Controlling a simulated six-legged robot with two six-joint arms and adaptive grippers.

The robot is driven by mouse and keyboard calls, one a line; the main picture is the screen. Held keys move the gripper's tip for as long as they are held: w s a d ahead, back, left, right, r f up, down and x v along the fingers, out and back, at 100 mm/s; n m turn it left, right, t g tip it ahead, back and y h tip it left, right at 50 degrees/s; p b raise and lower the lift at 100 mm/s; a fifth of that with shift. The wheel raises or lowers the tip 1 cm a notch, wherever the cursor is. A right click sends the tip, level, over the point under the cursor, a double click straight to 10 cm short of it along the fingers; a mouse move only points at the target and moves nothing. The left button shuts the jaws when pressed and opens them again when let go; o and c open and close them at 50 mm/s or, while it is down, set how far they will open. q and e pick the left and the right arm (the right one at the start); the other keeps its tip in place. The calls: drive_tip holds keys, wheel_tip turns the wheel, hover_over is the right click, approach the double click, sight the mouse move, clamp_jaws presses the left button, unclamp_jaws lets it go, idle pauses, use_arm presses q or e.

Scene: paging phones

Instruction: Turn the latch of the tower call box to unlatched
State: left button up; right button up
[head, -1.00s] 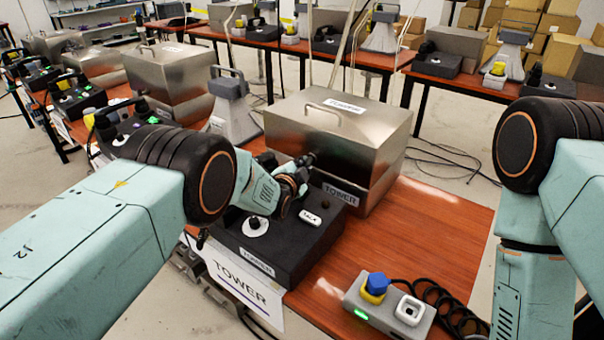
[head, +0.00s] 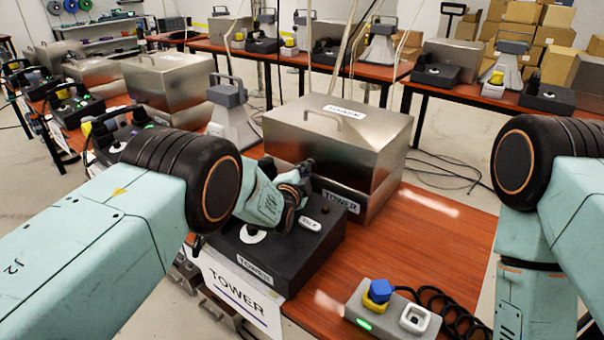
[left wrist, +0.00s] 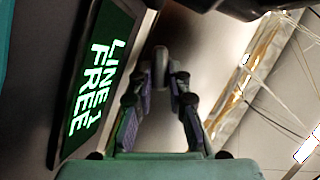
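The tower call box is a steel box (head: 385,150) with a lid handle and a TOWER label, standing behind a black TOWER base unit (head: 318,257) on the table. My left gripper (head: 306,170) is at the box's front left, above the back of the base unit. In the left wrist view my two fingers (left wrist: 163,75) lie on either side of a small rounded grey piece (left wrist: 160,62), which may be the latch. I cannot tell whether they grip it. In the head view the gripper hides the latch area. My right gripper is out of view.
A lit LINE 1 FREE display (left wrist: 97,85) is close on the left in the left wrist view. A grey block with blue and yellow parts (head: 390,310) lies at the table's front right. A grey horn-shaped unit (head: 232,115) stands left of the box.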

use_arm(q)
drive_tip(key=o, duration=0.4)
drive_tip(key=shift+s+d+r, duration=0.1)
drive_tip(key=shift+s, duration=0.05)
